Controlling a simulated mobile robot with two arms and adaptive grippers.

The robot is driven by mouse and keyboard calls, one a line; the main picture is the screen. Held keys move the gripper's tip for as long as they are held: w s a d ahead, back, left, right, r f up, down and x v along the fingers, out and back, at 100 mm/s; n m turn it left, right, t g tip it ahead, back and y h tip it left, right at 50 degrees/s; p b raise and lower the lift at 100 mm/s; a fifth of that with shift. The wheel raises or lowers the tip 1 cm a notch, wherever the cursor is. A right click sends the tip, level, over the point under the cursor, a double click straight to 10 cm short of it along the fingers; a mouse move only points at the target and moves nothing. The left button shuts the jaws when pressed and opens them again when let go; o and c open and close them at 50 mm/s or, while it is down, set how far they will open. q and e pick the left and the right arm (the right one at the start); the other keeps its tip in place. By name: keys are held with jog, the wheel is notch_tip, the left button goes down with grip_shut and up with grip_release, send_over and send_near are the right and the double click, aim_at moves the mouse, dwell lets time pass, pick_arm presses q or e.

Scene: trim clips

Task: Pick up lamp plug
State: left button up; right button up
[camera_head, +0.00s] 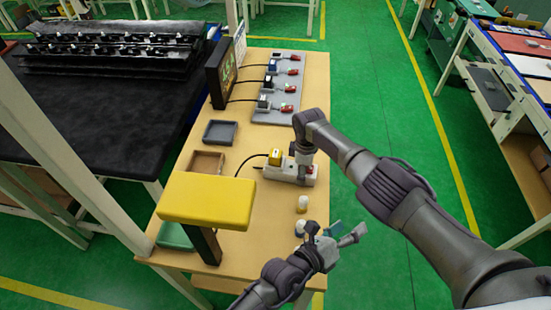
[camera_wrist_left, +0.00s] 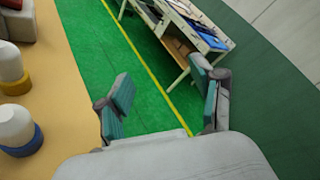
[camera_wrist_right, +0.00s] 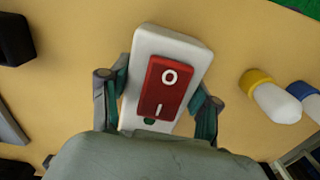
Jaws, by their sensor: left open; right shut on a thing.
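A yellow plug (camera_head: 275,157) with a black cable stands at the left part of a white power strip (camera_head: 277,174) in the head view; I take it for the lamp plug. The cable runs left toward the yellow-topped lamp (camera_head: 207,200). My right gripper (camera_head: 304,163) points down at the strip's right end. In the right wrist view this gripper (camera_wrist_right: 158,100) is shut on the strip, around the red switch (camera_wrist_right: 166,90). My left gripper (camera_head: 345,234) is open and empty, off the table's front right edge; its spread fingers show in the left wrist view (camera_wrist_left: 160,92).
A white-and-yellow piece (camera_head: 302,203) and a white-and-blue piece (camera_head: 300,227) stand between the strip and my left gripper. Behind is a grey board (camera_head: 262,116) with several plugs. Two trays, grey (camera_head: 220,132) and brown (camera_head: 206,162), lie to the left.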

pick_arm(q)
jog(key=w+a+m+t+y, duration=0.1)
jog(key=w+a+t+y, duration=0.2)
jog(key=w+a+t, duration=0.5)
jog(key=y, duration=0.5)
send_near(274, 160)
jog(key=shift+m, duration=0.3)
jog(key=shift+x, duration=5.6)
jog(key=shift+d+r, duration=0.1)
grip_shut()
